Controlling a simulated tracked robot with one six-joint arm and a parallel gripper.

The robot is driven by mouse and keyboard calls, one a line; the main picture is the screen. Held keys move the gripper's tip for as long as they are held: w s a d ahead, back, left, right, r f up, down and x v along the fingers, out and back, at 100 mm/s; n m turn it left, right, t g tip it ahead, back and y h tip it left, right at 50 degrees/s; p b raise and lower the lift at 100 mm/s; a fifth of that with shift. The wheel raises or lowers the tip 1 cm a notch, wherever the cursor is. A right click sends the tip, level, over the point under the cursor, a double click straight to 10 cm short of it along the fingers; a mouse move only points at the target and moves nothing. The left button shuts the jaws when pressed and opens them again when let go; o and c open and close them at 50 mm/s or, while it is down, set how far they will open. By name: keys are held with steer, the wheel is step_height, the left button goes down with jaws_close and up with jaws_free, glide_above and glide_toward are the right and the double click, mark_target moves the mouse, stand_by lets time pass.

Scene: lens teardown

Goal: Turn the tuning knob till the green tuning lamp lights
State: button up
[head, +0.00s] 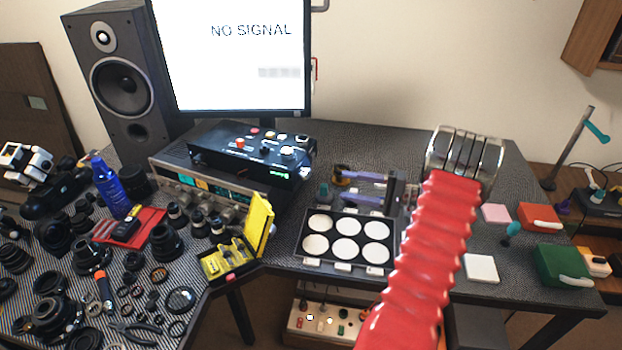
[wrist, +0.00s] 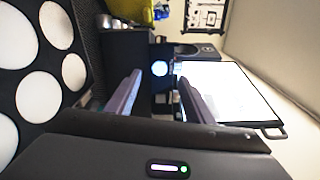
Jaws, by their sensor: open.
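A receiver (head: 166,166) with a lit dial and a row of front knobs (head: 187,179) stands below the monitor. A black control box (head: 222,152) with coloured buttons and knobs sits on top of it. I cannot tell which knob is the tuning knob. A small green mark (head: 279,174) shows on the box's front right; I cannot tell if it is the tuning lamp. My gripper (head: 338,184) is open and empty, right of the box and apart from it, fingers pointing left. In the wrist view a pale round spot lies beyond my open fingertips (wrist: 159,76).
A palette of white discs (head: 300,262) lies below my gripper. A yellow open case (head: 262,222) stands in front of the receiver. Lenses and tools crowd the left of the table. The monitor (head: 230,75) reads NO SIGNAL; a speaker (head: 110,35) stands to its left.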

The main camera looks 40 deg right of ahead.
mark_target(308, 177)
steer(key=shift+s+d+f+t, duration=0.25)
steer(key=shift+s+d+t, duration=0.15)
steer(key=shift+d, duration=0.3)
steer(key=shift+w, duration=0.1)
steer(key=x, duration=1.3)
steer(key=shift+w+a+f, duration=0.15)
steer(key=shift+w+a, duration=0.05)
steer(key=shift+w, duration=0.15)
steer(key=shift+c, duration=0.5)
steer(key=c, duration=0.9)
steer(key=shift+a, duration=0.25)
steer(key=shift+c, duration=0.2)
steer(key=shift+d, duration=0.15)
